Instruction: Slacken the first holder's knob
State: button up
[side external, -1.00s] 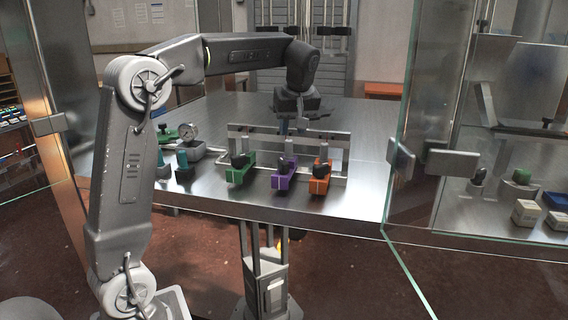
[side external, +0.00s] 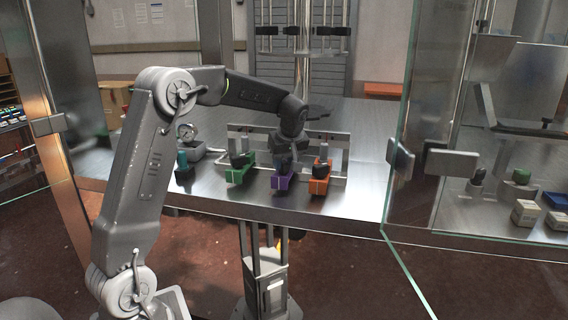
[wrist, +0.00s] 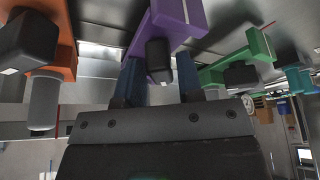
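Three holders stand in a row at the front of the steel bench: green (side external: 240,174), purple (side external: 282,183) and orange (side external: 319,185). Each carries a black knob. My gripper (side external: 284,158) points down at the purple holder and hides most of its knob in the side view. In the wrist view, my gripper's two blue fingers (wrist: 158,83) are apart, with the purple holder's knob (wrist: 158,60) appearing between them and visible gaps beside it. I cannot tell if they touch it. The orange holder's knob (wrist: 28,40) and green holder's knob (wrist: 240,74) lie to either side.
A metal frame (side external: 340,153) stands behind the holders. A round gauge (side external: 187,132) and a teal-topped block (side external: 182,160) stand left of the green holder. Glass panels (side external: 410,110) stand at the right. The bench behind and right of the frame is clear.

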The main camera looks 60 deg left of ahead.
jog(key=shift+a+f, duration=0.2)
jog(key=shift+f, duration=0.15)
jog(key=shift+c, duration=0.3)
grip_shut()
jog(key=shift+n+g, duration=0.3)
jog(key=shift+n, duration=0.3)
jog(key=shift+o, duration=0.3)
grip_release()
jog(key=shift+r, duration=0.1)
